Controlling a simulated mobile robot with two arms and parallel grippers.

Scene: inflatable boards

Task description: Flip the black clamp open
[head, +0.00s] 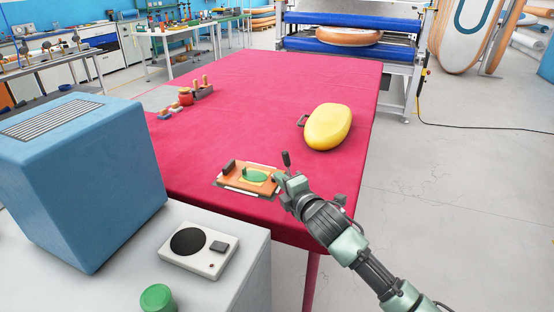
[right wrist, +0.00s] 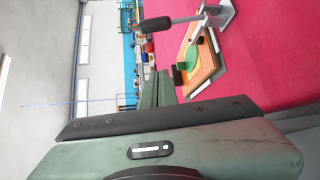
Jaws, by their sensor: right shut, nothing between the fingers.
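The clamp's black handle (head: 286,158) stands up near the front right of the red table, just behind my right gripper (head: 279,180) in the head view. The gripper hides the clamp's base there. In the right wrist view the black grip (right wrist: 155,24) sits on a metal lever running to a pale metal bracket (right wrist: 219,12). The clamp stands beside an orange board (head: 240,182) with a green patch (head: 255,175). My right gripper's fingers (right wrist: 165,88) are shut and empty, close to the handle with a visible gap in the wrist view. My left gripper is out of view.
A yellow rounded object (head: 328,127) lies to the right on the red table (head: 270,95). Small jars and blocks (head: 186,97) stand at its left edge. A blue box (head: 80,175) and a white device (head: 199,249) occupy the nearer grey surface. The table's middle is clear.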

